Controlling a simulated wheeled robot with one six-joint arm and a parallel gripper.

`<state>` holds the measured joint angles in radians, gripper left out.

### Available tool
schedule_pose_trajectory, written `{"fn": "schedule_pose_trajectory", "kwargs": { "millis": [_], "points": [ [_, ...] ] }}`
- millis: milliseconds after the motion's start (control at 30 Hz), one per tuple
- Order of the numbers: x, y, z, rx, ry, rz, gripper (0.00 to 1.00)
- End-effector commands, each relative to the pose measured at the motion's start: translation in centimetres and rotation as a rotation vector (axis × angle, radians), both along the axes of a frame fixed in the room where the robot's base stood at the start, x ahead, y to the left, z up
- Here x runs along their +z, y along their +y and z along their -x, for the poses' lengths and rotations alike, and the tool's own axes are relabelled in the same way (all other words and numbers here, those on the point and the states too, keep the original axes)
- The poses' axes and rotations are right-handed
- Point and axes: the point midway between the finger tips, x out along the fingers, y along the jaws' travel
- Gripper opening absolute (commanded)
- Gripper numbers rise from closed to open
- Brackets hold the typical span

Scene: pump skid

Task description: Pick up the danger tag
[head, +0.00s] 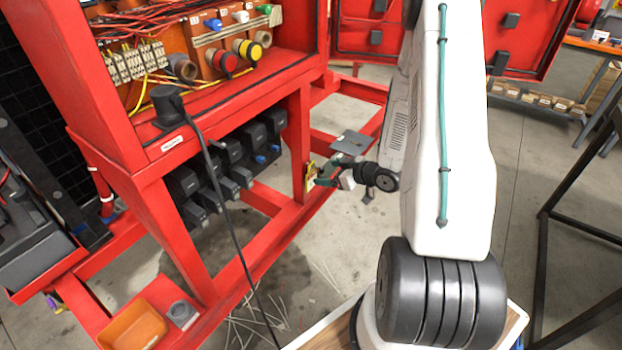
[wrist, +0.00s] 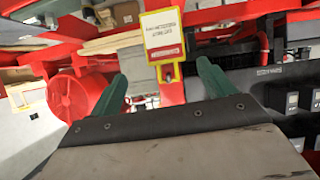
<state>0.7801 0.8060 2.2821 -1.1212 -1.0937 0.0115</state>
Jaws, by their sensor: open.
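The danger tag (wrist: 163,35) is a small yellow-edged card with a white printed face and a red band. In the head view the tag (head: 310,176) is a small yellow patch against the red post. My gripper (head: 322,172) is beside it there, partly hidden by my own wrist. I cannot tell whether the fingers touch the tag.
A black cable (head: 222,205) hangs down in front. An orange tray (head: 133,328) sits at the lower left. A dark steel frame (head: 545,240) stands at right.

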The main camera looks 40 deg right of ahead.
Motion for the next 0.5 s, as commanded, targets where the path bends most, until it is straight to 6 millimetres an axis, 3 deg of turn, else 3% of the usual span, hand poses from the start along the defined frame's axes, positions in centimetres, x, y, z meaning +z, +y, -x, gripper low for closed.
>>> {"fn": "schedule_pose_trajectory", "kwargs": {
  "millis": [167, 500],
  "points": [
    [-1.1, 0.5, 0.4, 0.014, -0.043, -0.055, 0.82],
    [-2.3, 1.9, -3.2, 0.018, -0.046, -0.057, 0.82]
  ]
}}
